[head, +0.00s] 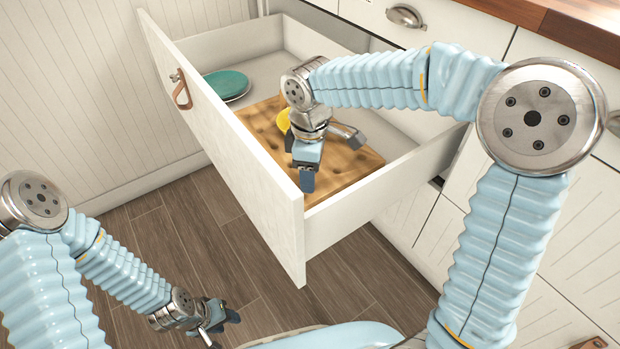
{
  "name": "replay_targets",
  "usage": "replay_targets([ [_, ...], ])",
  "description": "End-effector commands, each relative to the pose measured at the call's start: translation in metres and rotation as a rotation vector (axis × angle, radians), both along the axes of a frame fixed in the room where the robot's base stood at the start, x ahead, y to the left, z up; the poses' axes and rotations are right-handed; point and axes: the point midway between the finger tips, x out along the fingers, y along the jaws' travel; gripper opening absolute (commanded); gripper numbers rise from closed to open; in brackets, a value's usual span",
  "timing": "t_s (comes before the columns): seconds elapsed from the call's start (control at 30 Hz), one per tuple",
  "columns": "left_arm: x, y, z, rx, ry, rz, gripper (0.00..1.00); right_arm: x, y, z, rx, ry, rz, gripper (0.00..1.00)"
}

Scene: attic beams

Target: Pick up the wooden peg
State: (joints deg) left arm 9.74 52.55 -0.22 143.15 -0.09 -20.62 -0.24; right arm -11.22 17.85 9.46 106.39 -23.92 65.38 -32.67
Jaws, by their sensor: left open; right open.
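I cannot make out a wooden peg; my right wrist and gripper cover part of the drawer's inside. In the head view, a wooden board (354,163) with several dimples or holes lies in the open drawer (222,137). My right gripper (306,180) is open and hangs over this board, pointing down, with no object visible in it. My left gripper (222,327) is open and empty, low over the floor, outside the drawer.
A yellow object (283,120) is partly hidden behind my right wrist. The drawer front carries a leather pull (183,95). White cabinets (480,215) stand at right; wooden floor (180,225) is clear at left.

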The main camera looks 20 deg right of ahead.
Motion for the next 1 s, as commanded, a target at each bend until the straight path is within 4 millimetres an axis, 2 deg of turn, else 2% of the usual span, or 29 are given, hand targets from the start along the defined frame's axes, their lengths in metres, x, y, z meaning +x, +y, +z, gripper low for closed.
replay_targets([
  [0.23,0.000,0.000,0.000,0.000,0.000,0.000,0.43,0.000,0.000,-0.002,0.000,-0.001,0.000,0.48],
  [0.5,0.000,0.000,0.000,0.000,0.000,0.000,0.43,0.000,0.000,-0.002,0.000,-0.001,0.000,0.07],
  [0.57,0.000,0.000,0.000,0.000,0.000,0.000,0.43,0.000,0.000,-0.002,0.000,-0.001,0.000,0.00],
  [0.87,0.000,0.000,0.001,0.000,0.000,0.000,0.43,0.000,0.000,0.001,0.000,-0.001,0.000,0.00],
  [1.0,0.000,0.000,0.006,0.001,-0.001,0.000,0.43,0.001,0.000,0.021,0.001,-0.005,0.000,0.00],
])
